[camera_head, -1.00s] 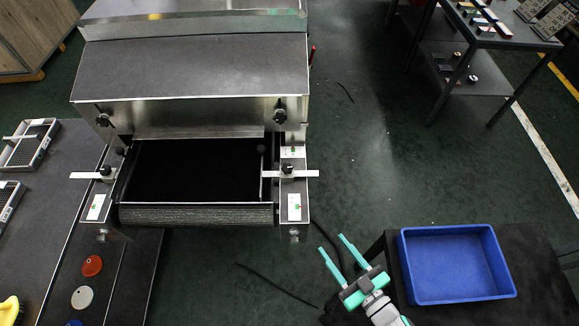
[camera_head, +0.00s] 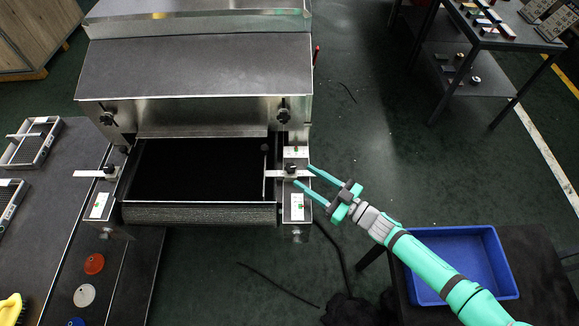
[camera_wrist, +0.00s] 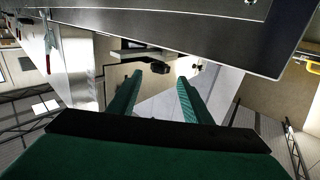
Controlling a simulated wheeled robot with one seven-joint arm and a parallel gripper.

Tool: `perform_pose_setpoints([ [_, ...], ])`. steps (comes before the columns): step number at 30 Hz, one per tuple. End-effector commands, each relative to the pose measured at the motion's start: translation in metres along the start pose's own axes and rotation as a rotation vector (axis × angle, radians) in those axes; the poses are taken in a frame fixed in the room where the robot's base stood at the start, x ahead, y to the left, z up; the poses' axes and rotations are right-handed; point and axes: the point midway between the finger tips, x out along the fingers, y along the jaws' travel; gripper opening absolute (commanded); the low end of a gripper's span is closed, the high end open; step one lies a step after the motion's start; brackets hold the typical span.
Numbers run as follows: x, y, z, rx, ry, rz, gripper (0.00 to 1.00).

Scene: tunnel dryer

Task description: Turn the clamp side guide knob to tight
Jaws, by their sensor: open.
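The dryer's right side guide clamp has a small black knob (camera_head: 291,170) on a white bar, beside the right end of the black belt (camera_head: 200,168). A matching left clamp knob (camera_head: 108,171) sits on its own white bar across the belt. My gripper (camera_head: 302,175) is open, its two teal fingers pointing left at the right clamp, with the tips just right of the knob. In the wrist view a dark knob-like part (camera_wrist: 160,67) shows between and just beyond the fingertips (camera_wrist: 160,79). I cannot tell whether the fingers touch anything. The knob's marking is too small to read.
Two more black knobs, a right one (camera_head: 283,116) and a left one (camera_head: 107,119), are on the dryer front under the metal hood (camera_head: 195,68). A blue bin (camera_head: 482,240) stands on a dark table at right, partly behind my arm.

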Motion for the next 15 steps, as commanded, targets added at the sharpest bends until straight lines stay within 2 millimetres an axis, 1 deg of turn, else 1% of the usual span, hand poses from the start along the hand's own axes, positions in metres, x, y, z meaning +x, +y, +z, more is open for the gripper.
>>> perform_pose_setpoints([
  [1, 0.011, -0.001, 0.000, 0.002, 0.003, -0.003, 0.45],
  [6, 0.040, -0.001, 0.000, 0.001, 0.002, -0.002, 0.45],
  [9, 0.054, -0.002, 0.000, 0.000, 0.001, -0.003, 0.45],
  [15, 0.070, -0.002, 0.000, 0.001, 0.001, -0.002, 0.45],
])
